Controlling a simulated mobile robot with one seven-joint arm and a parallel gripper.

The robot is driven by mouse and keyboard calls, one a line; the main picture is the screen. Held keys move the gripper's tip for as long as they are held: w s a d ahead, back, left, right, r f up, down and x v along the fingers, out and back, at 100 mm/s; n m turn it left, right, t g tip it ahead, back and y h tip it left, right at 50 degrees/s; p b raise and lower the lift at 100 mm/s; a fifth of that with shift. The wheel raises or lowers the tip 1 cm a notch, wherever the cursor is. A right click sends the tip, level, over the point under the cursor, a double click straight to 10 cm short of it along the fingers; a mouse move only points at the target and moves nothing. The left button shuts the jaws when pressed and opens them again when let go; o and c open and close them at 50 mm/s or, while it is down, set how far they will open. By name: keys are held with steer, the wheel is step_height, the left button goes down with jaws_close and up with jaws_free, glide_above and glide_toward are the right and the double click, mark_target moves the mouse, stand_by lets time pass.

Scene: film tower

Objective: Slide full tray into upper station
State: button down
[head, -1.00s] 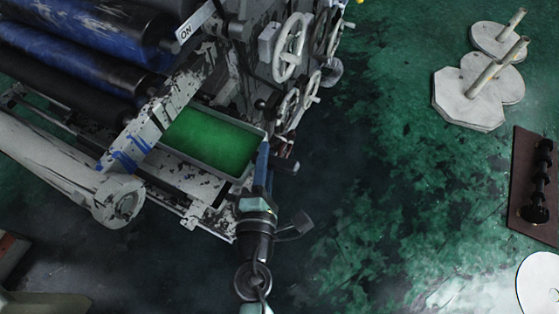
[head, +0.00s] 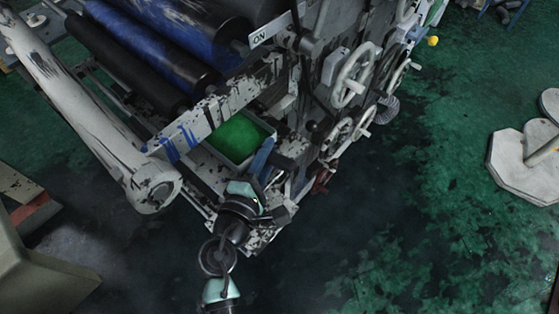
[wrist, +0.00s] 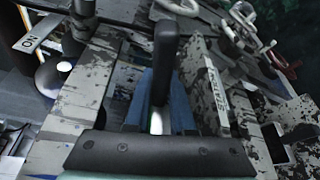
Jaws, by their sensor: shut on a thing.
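The tray (head: 272,131), a grey-rimmed rectangle filled with bright green, is in the head view at the machine's front end. It lies level under the white cross beam, which hides its far-left part. The tray cannot be made out there. The station's inner supports are mostly hidden by the beam and machine frame.
The white cross beam (head: 205,120) with blue tape marks runs just beside the tray. Handwheels (head: 355,78) stick out from the machine's right side. Blue and black rollers (head: 165,45) lie behind. Open green floor (head: 400,220) is to the right; a white stand (head: 525,165) is at far right.

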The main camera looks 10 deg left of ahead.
mark_target(250, 154)
steer(key=shift+w+a+f+b, duration=0.1)
steer(key=shift+w+a+b, duration=0.15)
steer(key=shift+w+a, duration=0.35)
steer(key=shift+w+a+b, duration=0.2)
steer(key=shift+w+a, duration=0.1)
steer(key=shift+a, duration=0.45)
steer(key=shift+w+a+f+b, duration=0.1)
steer(key=shift+w+a+b, duration=0.15)
steer(key=shift+w+a, duration=0.35)
steer(key=shift+s+r, duration=0.1)
steer(key=shift+s, duration=0.05)
steer(key=c, duration=0.7)
jaws_free()
steer(key=shift+s+a, duration=0.1)
steer(key=shift+s, duration=0.05)
steer(key=shift+s+a, duration=0.1)
steer(key=shift+s, duration=0.25)
steer(key=b+v, duration=0.1)
steer(key=v, duration=1.1)
steer(key=shift+r, duration=0.1)
